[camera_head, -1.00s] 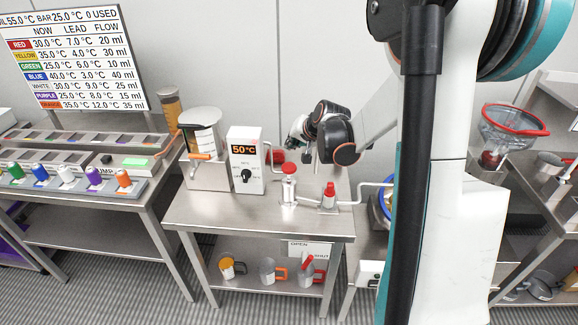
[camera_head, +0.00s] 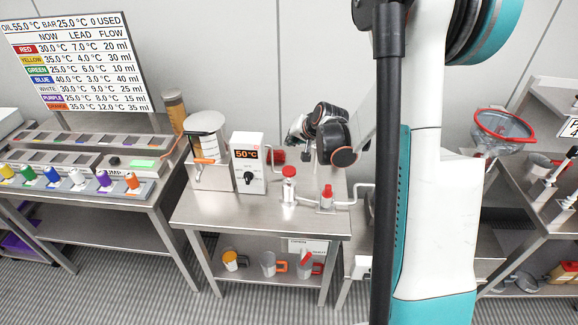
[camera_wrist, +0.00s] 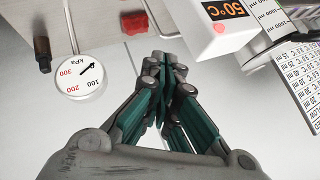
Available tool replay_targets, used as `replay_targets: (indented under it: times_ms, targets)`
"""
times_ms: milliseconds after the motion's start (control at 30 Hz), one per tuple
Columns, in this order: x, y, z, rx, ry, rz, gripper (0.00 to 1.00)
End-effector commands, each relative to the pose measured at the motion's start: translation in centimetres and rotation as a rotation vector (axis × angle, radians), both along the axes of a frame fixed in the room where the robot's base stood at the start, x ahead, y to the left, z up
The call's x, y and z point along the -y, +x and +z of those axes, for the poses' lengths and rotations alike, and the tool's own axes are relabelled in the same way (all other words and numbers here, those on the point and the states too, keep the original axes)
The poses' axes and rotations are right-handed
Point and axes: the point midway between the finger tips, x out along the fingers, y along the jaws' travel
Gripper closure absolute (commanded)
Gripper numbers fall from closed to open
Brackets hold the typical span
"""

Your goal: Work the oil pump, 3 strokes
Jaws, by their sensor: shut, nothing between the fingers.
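A metal cylinder with a red top (camera_head: 289,186), which looks like the oil pump, stands upright near the front of the middle steel table (camera_head: 235,214). A smaller red-capped fitting (camera_head: 327,200) stands to its right, with a pipe running off to the right. My gripper (camera_head: 294,138) is above the back of this table, behind and above the red-topped cylinder and apart from it. In the wrist view my gripper (camera_wrist: 170,58) has its fingers together and empty. The cylinder cannot be made out there.
A white heater box (camera_head: 249,177) reading 50°C and a clear vessel (camera_head: 206,138) stand on the table's left. The wrist view shows a kPa gauge (camera_wrist: 82,82), a red knob (camera_wrist: 133,22) and a dark bottle (camera_wrist: 41,52). Several cups sit on the lower shelf (camera_head: 250,272).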

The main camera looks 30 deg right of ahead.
Motion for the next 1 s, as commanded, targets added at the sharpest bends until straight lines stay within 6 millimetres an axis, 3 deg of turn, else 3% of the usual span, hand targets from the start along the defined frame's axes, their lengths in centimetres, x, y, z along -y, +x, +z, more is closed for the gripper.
replay_targets:
  times_ms: [467, 1000]
  targets:
    - [0.0, 0.0, -1.0, 0.000, 0.000, 0.000, 1.00]
    - [0.0, 0.0, -7.7, 0.000, 0.000, 0.000, 1.00]
